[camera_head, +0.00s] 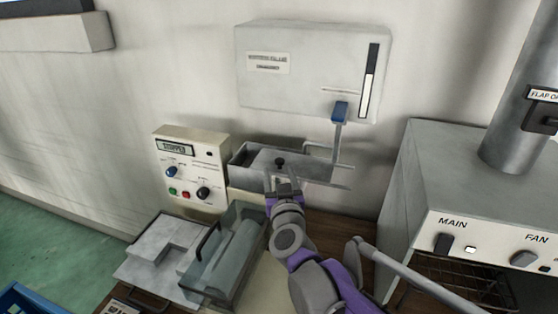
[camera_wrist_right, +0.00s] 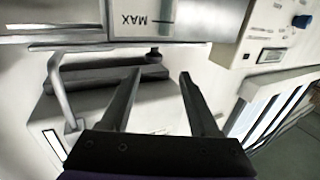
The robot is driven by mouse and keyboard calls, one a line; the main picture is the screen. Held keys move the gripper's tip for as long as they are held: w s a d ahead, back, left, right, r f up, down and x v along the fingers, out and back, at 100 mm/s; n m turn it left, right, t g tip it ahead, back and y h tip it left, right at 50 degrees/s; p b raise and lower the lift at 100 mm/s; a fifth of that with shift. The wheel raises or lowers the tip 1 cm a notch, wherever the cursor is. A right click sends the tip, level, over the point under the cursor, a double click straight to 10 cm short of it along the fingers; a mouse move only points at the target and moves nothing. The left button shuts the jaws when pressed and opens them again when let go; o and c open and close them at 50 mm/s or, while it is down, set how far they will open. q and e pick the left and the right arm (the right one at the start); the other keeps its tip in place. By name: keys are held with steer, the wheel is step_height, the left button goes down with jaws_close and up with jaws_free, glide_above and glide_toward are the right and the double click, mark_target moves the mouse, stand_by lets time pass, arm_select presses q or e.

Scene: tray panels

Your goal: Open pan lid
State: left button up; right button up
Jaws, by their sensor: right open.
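A shallow grey metal pan (camera_head: 240,178) sits below the white wall box. Its flat grey lid (camera_head: 300,165) carries a small black knob (camera_head: 280,162). My right gripper (camera_head: 283,179) reaches up from below to the front of the pan, just under the knob in the head view. In the right wrist view, my right gripper (camera_wrist_right: 160,73) is open and empty. A dark knob (camera_wrist_right: 152,55) shows just beyond the fingertips, nearer the left finger; I cannot tell whether they touch. My left gripper is not in view.
A metal pipe (camera_head: 337,143) with a blue tap (camera_head: 339,112) hangs over the pan's right side. A control box (camera_head: 190,165) stands at left, a clear bin (camera_head: 225,258) at lower left, and a grey oven unit (camera_head: 440,165) at right.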

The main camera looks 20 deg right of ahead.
mark_target(279, 154)
steer(key=shift+s+d+f+m+h, duration=0.15)
steer(key=shift+d+f+m+h, duration=0.15)
steer(key=shift+d+h, duration=0.15)
steer(key=p+x, duration=0.1)
steer(key=x, duration=0.9)
steer(key=shift+w+a, duration=0.1)
steer(key=shift+w, duration=0.1)
jaws_close()
stand_by(0.8)
